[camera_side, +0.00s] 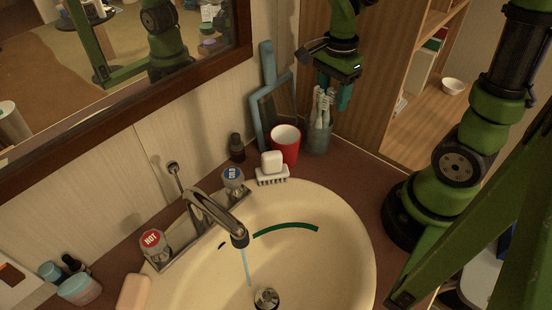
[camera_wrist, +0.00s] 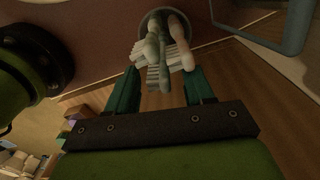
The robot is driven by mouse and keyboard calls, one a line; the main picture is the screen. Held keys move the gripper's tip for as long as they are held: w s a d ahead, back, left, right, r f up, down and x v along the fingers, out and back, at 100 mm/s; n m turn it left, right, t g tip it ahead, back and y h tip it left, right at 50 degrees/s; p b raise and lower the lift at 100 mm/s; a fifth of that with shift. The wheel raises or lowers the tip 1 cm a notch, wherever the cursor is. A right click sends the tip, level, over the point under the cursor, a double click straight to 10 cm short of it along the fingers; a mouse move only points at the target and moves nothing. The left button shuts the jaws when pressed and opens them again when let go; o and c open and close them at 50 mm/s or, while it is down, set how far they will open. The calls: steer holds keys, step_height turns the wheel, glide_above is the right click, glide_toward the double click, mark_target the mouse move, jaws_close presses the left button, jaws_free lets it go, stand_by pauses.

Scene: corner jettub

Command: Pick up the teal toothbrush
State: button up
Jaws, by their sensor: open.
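Several toothbrushes stand heads up in a clear cup (camera_side: 318,138) at the back right corner of the counter. In the wrist view the bristled heads lie between the fingertips of my gripper (camera_wrist: 160,76). Nothing is clamped.
The sink (camera_side: 330,245) with running tap is in front. A wooden shelf unit (camera_side: 360,90) stands close behind.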

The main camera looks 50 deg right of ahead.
steer(key=shift+f, duration=0.8)
jaws_close()
steer(key=shift+r, duration=0.15)
step_height(320, 180, up, 10)
steer(key=shift+f, duration=0.1)
steer(key=shift+r, duration=2)
